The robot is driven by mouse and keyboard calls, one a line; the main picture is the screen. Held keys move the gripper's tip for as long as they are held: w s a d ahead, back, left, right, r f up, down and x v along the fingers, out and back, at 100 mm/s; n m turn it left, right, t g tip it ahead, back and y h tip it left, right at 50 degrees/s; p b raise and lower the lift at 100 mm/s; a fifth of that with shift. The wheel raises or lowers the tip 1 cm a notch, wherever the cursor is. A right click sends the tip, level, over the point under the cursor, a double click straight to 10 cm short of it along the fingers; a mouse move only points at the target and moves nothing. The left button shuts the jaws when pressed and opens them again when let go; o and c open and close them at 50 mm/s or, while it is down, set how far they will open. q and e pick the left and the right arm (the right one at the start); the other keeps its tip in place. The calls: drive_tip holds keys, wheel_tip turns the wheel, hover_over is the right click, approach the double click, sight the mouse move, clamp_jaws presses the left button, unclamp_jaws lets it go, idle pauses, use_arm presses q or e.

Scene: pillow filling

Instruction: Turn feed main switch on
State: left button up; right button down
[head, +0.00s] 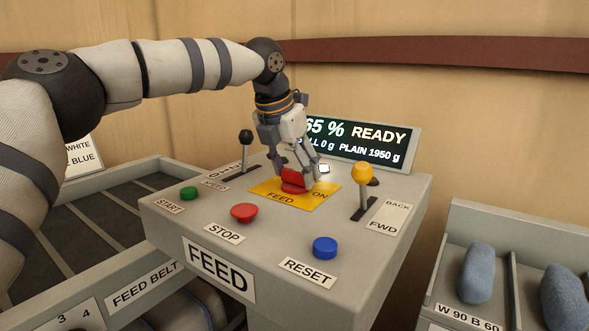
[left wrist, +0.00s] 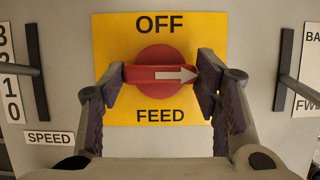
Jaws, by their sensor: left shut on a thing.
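The feed main switch (head: 292,187) is a red rotary knob on a yellow plate (head: 318,200) on top of the grey FEED console. In the left wrist view the switch (left wrist: 159,88) has a raised bar with a white arrow pointing right. My left gripper (head: 295,173) reaches down from above. In the left wrist view its fingers (left wrist: 162,77) are shut on the two ends of the bar. My right gripper is not in view.
A black-knobbed SPEED lever (head: 246,137) and a yellow-knobbed lever (head: 362,175) flank the switch. Green (head: 189,193), red STOP (head: 244,212) and blue RESET (head: 325,248) buttons lie in front. A display (head: 362,138) reading READY stands behind. A bin with blue-grey pillows (head: 478,273) is at right.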

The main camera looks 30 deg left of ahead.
use_arm(q)
drive_tip(key=shift+f, duration=0.1)
idle(0.3)
drive_tip(key=o, duration=1.1)
drive_tip(key=shift+o, duration=0.2)
drive_tip(key=v, duration=1.2)
drive_tip(key=shift+w, duration=0.1)
